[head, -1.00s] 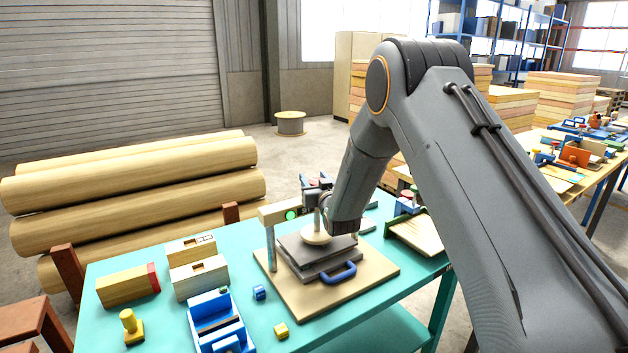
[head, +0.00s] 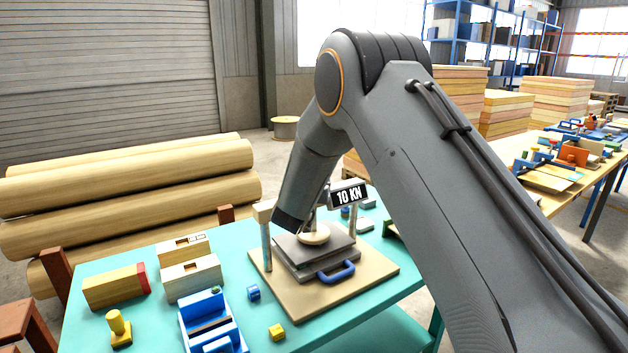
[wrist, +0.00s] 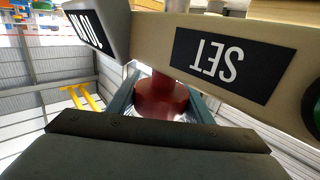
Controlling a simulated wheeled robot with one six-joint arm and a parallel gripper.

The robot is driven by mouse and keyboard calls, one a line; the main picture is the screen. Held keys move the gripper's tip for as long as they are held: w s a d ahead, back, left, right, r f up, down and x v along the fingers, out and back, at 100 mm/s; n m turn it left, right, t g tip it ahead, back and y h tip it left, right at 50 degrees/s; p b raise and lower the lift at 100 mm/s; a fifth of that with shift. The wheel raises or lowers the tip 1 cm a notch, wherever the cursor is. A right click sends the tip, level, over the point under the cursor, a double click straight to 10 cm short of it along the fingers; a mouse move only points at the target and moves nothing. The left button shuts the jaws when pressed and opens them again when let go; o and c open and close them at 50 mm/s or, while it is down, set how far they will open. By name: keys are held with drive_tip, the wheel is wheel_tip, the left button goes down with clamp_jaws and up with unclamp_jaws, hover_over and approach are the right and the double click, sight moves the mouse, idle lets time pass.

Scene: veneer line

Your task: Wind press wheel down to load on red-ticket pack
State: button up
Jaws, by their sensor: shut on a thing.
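The press stands on a tan base board (head: 373,275) on the teal table. Its round pale pressing foot (head: 314,234) rests on or just above grey plates (head: 300,252) with a blue handle (head: 337,272). A black sign (head: 348,195) on the press beam reads 10 KN. The wrist view shows the beam with an upside-down SET label (wrist: 220,60). My gripper (wrist: 162,92) is shut on a dark red knob (wrist: 161,100), its fingers on both sides of it. The arm hides the gripper and wheel in the head view. I see no red ticket on the pressed stack.
Left of the press are a red-ended wood block (head: 115,287), wooden boxes (head: 192,278), a blue tray (head: 205,322), and a yellow peg (head: 120,328). Small blue (head: 253,292) and yellow (head: 277,332) blocks lie near the base. Logs (head: 130,205) lie behind the table.

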drive_tip(key=shift+s+d+m+g+h+b, duration=0.15)
drive_tip(key=shift+m+g+h, duration=0.1)
drive_tip(key=shift+m+h, duration=0.4)
drive_tip(key=shift+w+d+m+g+h+b, duration=0.15)
drive_tip(key=shift+m+g+h, duration=0.15)
drive_tip(key=shift+h, duration=0.55)
drive_tip(key=shift+s, duration=0.1)
drive_tip(key=o, duration=1)
drive_tip(key=shift+o, duration=0.2)
drive_tip(key=b+v, duration=0.2)
drive_tip(key=v, duration=0.5)
drive_tip(key=shift+s+a+f, duration=0.1)
drive_tip(key=shift+s, duration=0.25)
